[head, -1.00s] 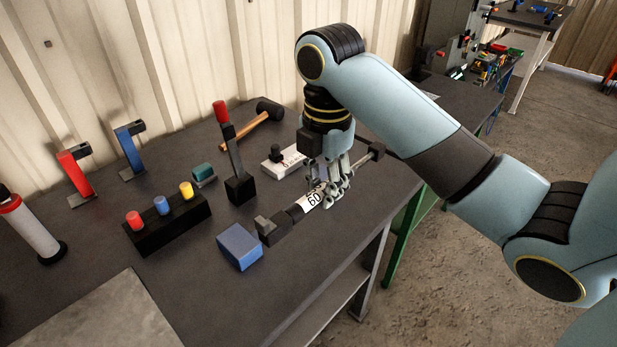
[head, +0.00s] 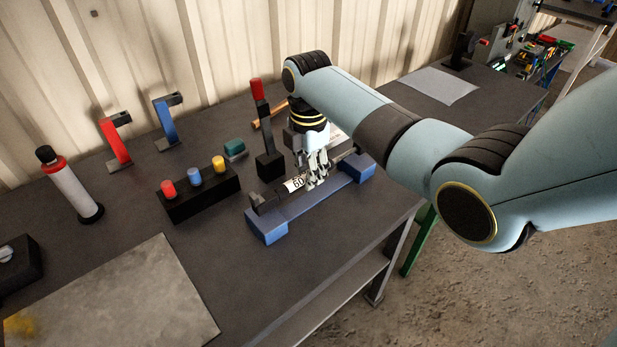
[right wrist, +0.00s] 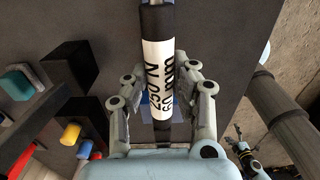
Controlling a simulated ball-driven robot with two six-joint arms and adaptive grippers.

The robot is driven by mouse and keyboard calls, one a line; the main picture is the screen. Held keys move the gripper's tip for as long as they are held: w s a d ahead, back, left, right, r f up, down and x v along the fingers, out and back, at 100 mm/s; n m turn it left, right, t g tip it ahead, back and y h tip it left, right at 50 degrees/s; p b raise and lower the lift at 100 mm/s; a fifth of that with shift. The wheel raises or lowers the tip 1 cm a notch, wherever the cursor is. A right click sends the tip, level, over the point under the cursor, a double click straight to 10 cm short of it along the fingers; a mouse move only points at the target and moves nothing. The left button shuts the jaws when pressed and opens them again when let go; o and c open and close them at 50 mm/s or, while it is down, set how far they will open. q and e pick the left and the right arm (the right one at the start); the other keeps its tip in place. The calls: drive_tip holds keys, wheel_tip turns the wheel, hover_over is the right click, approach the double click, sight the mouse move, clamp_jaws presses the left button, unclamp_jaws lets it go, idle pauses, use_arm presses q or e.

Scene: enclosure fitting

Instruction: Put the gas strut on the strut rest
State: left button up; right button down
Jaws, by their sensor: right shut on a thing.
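The gas strut (head: 265,203) is a dark rod with a white label, seen behind the upper edge of the blue strut rest (head: 308,203) in the head view. The rest is a bar with a raised block at each end. My right gripper (head: 318,180) is shut on the strut around its label. In the right wrist view the strut (right wrist: 157,60) runs lengthwise between the fingers (right wrist: 163,100), its label readable. A bit of blue shows beneath it there. The strut's contact with the rest cannot be told.
A black block with red, blue and yellow pegs (head: 200,202) stands left of the rest. A red-topped tool in a black holder (head: 268,166) stands close behind the strut. A grey plate (head: 110,300) lies at the front left. The table's front edge is near the rest.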

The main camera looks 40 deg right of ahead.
drive_tip(key=shift+f, duration=0.95)
drive_tip(key=shift+f, duration=0.2)
drive_tip(key=c, duration=1.1)
unclamp_jaws()
drive_tip(key=shift+r, duration=0.55)
wheel_tip(320, 180, up, 11)
drive_tip(key=shift+r, duration=0.15)
